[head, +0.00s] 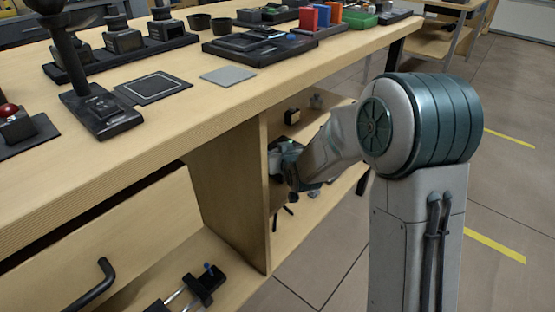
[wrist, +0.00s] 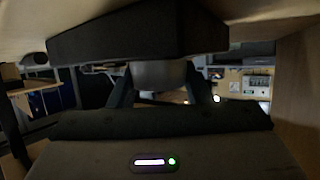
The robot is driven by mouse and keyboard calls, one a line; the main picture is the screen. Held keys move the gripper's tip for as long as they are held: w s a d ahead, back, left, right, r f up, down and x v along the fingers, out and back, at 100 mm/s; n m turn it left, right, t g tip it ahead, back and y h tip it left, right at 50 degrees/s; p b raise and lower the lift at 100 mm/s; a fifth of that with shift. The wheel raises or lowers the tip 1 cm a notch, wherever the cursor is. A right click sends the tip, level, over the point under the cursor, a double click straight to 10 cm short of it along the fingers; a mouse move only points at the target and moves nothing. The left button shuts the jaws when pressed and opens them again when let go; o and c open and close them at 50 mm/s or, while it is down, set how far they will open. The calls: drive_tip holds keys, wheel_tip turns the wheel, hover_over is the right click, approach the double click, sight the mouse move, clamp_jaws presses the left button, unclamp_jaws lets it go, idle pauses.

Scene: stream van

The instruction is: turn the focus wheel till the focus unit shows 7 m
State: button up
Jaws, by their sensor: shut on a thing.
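In the wrist view my gripper (wrist: 160,88) has its two dark fingers on either side of a grey round piece (wrist: 158,74), shut on it. This piece sits under a dark block (wrist: 135,35) and looks like the focus wheel, though the picture is too dark to be sure. No reading of the focus unit can be made out in either view. In the head view my arm reaches into the open space under the bench top, and my gripper is largely hidden there by the arm and the bench.
A wooden bench (head: 150,150) spans the left, with a tripod-like black stand (head: 100,108), a grey square pad (head: 228,76) and several coloured boxes on top. An upright panel (head: 230,190) stands left of my gripper. Floor is clear at right.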

drive_tip(key=shift+d, duration=0.1)
idle(0.3)
drive_tip(key=o, duration=1)
drive_tip(key=shift+s, duration=0.1)
drive_tip(key=shift+p+v, duration=2.05)
drive_tip(key=shift+v, duration=4.75)
drive_tip(key=shift+r, duration=0.1)
